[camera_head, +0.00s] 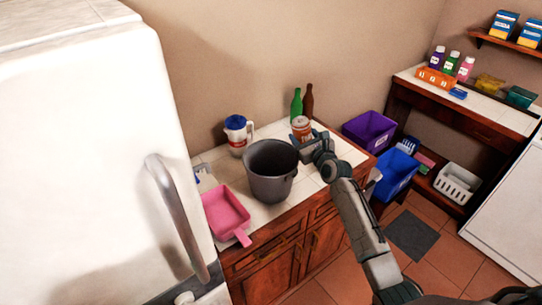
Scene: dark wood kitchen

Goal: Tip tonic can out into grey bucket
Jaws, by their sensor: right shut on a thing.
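The grey bucket (262,187) stands upright on the tiled counter, its dark inside open to view. The tonic can (301,125), orange-red with a pale band and a silvery top, is upright to the right of and behind the bucket, apart from it. My right gripper (304,142) is shut on the can, around its lower part. The gripper hides the can's bottom, so I cannot tell if it touches the counter. My left gripper does not show.
A pink dustpan (226,212) lies left of the bucket. A white jug with a blue lid (238,135) stands behind it. A green bottle (296,104) and a brown bottle (308,102) stand behind the can. The fridge (90,150) closes off the left side.

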